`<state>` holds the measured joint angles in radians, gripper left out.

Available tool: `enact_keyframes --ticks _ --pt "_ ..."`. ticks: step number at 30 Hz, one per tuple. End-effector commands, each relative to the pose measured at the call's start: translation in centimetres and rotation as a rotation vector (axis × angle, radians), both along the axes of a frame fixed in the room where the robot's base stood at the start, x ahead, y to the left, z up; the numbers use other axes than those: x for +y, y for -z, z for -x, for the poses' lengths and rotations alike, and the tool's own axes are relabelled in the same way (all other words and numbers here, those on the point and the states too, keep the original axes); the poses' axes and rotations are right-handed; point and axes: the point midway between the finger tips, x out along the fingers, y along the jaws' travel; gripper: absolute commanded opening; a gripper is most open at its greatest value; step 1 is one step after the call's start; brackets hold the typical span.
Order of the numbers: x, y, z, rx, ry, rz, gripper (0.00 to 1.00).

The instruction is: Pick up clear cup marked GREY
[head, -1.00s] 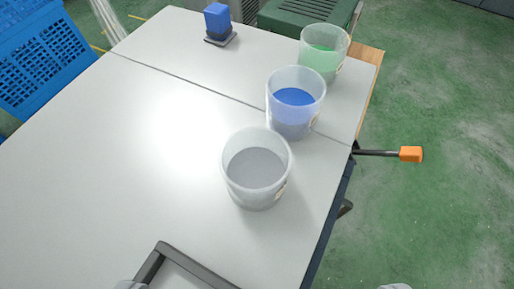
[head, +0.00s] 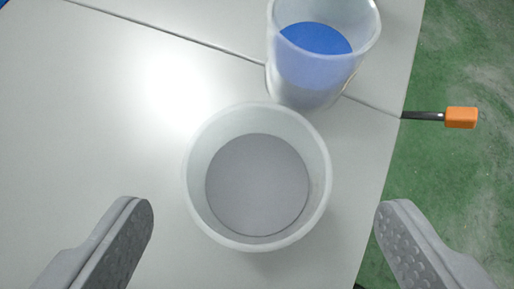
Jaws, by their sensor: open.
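A clear cup with grey contents (head: 257,185) stands upright on the white table, seen from above near the middle of the view. Any label on it is out of sight. My gripper (head: 265,215) is open, with one finger at the lower left and one at the lower right. The grey cup lies between and slightly ahead of the fingertips, and neither finger appears to touch it.
A clear cup with blue contents (head: 318,55) stands close behind the grey one, slightly right. The white table (head: 90,120) is clear to the left. Its right edge is near, with an orange-tipped bar (head: 460,118) sticking out over green floor.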

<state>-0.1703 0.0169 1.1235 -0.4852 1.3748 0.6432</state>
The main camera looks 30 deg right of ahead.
Motion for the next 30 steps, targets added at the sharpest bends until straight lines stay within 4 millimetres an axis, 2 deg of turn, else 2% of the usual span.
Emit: enact_keyframes --ticks 8,18,26,30 --pt "-0.4 1.0 -0.8 0.0 0.001 0.001 0.83" --pt "-1.6 4.1 -3.3 0.002 0.001 0.001 0.83" --pt "-1.7 4.4 -3.5 -0.001 0.0 0.001 0.83" --pt "-1.7 4.3 -3.5 0.0 0.0 0.0 0.55"
